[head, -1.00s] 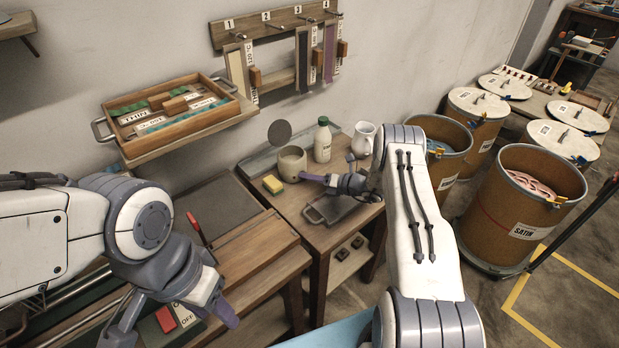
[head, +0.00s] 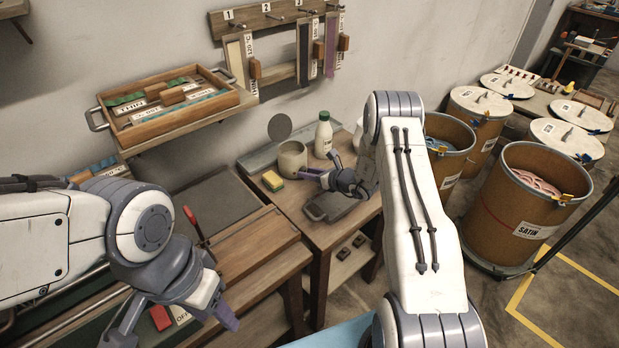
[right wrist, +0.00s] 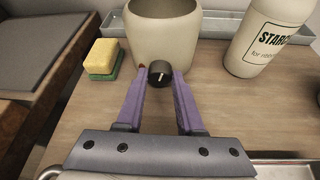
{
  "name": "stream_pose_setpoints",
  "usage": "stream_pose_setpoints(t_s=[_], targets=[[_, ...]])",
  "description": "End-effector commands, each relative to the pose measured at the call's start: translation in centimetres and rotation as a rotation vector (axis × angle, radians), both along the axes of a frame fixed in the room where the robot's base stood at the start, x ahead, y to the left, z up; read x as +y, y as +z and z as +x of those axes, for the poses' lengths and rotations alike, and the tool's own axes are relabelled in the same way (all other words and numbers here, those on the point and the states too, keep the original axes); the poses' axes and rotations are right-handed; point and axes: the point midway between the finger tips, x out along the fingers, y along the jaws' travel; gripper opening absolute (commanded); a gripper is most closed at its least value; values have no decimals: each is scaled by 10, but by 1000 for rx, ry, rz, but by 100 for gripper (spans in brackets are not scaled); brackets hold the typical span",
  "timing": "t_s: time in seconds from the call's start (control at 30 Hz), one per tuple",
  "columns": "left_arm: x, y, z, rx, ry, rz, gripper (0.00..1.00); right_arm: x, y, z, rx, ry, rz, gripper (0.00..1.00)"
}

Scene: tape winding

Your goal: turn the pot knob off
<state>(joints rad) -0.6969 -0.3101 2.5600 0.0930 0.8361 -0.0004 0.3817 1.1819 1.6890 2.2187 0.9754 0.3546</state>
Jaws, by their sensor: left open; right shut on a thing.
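The pot (head: 292,160) is a cream, round vessel on the small wooden table, with a grey round disc behind it. It fills the top middle of the right wrist view (right wrist: 163,35). Its black knob (right wrist: 160,74) faces my right gripper and has a white line, nearly upright with its top tilted slightly right. My right gripper (right wrist: 158,82) is shut on the knob, one purple finger on each side. A small red mark shows beside the left fingertip. In the head view the right gripper (head: 322,168) is in front of the pot. My left gripper (head: 170,326) is open and empty at the lower left.
A yellow-green sponge (head: 272,181) lies left of the right gripper. A white starch bottle (head: 323,136) stands right of the pot. A dark tray (head: 330,207) lies at the table's front. Large drums (head: 525,205) stand to the right.

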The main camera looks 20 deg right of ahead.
Motion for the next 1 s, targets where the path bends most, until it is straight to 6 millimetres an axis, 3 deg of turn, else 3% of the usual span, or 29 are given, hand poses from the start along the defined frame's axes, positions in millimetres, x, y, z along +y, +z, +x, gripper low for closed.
stream_pose_setpoints(t_s=[0.1, 0.4, 1.0], targets=[[0, -17, 0, 0, 0, 0, 50, 2, -4, 0, -32, 3, -80, 0], [0, -37, 0, 0, 0, 0, 50, 3, -2, -1, -82, 2, -219, 0], [0, -42, 0, 0, 0, 0, 50, 3, 1, -1, -99, 5, -267, 0]])
